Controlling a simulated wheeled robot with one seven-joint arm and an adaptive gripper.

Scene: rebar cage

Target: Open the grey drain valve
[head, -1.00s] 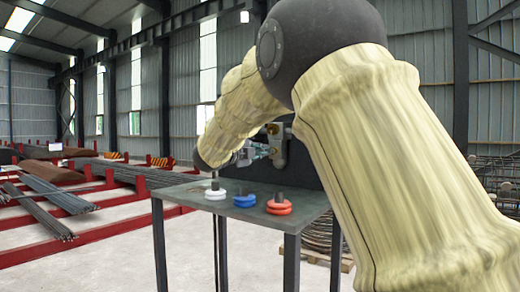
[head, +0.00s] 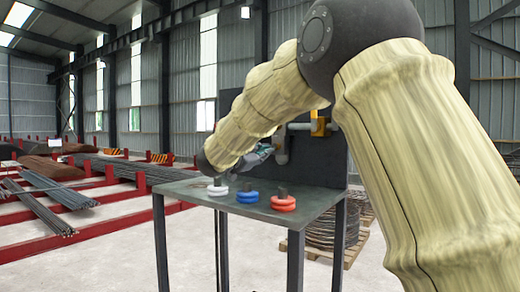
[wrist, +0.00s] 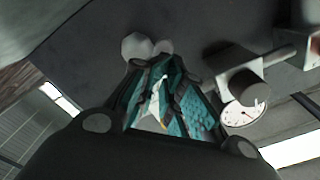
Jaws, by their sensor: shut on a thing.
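A dark upright panel (head: 318,158) stands behind the table and carries grey pipework (head: 281,146) and a yellow part (head: 319,125). My gripper (head: 262,153) is in front of the panel at its left, partly hidden by my forearm. In the wrist view my gripper (wrist: 158,72) has its teal fingers drawn together on a pale grey piece (wrist: 154,98), which seems to be the grey drain valve's handle. Most of that piece is hidden between the fingers. Whether the valve is turned cannot be told.
A round gauge (wrist: 240,115) and a grey cylindrical fitting (wrist: 246,86) sit close right of the fingers. The table (head: 240,203) holds a white ringed knob (head: 218,188), a blue one (head: 247,194) and a red one (head: 283,202) below my arm.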

